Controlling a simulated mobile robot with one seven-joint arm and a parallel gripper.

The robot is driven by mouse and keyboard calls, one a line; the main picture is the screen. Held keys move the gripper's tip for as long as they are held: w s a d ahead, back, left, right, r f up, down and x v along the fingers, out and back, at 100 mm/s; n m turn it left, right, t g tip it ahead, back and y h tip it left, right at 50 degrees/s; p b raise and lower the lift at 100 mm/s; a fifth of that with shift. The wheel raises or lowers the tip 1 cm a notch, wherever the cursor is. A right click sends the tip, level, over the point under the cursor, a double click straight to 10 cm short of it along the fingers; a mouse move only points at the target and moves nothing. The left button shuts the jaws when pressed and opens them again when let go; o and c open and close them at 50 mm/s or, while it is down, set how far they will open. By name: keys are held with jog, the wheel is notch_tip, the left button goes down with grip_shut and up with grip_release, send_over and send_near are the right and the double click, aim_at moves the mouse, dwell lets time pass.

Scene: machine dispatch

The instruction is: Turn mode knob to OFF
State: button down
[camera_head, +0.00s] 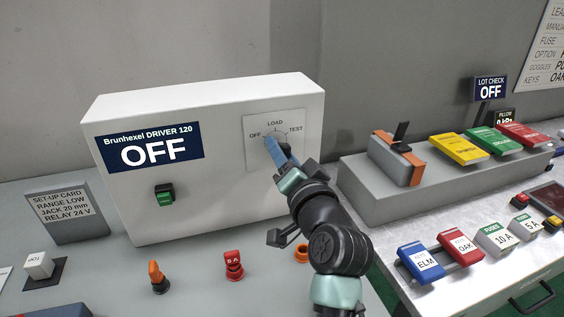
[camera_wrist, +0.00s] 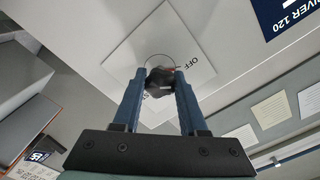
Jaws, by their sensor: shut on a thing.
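The mode knob (camera_wrist: 160,79) is a small dark knob on a light square plate. It sits between the two blue fingers of my gripper (camera_wrist: 158,84) in the wrist view, and the fingers are closed on its sides. A small reddish mark shows on the knob's side towards the OFF label. In the head view the plate (camera_head: 260,121) reads OFF, LOAD and TEST, and my gripper (camera_head: 273,145) hides most of the knob. The display (camera_head: 153,148) on the white machine (camera_head: 220,178) reads "Brunhexel DRIVER 120" and OFF.
A green switch (camera_head: 165,194) is on the machine front. An orange plug (camera_head: 157,277) and a red plug (camera_head: 233,265) stand below on the bench. A grey block (camera_head: 365,187) with an orange-edged lever and coloured cards is at the right. A set-up card (camera_head: 65,211) stands at the left.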

jog(key=shift+f+n+b, duration=0.1)
jog(key=shift+n+b, duration=0.25)
jog(key=shift+n, duration=0.25)
jog(key=shift+c, duration=2.2)
grip_release()
jog(key=b+v, duration=0.1)
jog(key=v, duration=1.2)
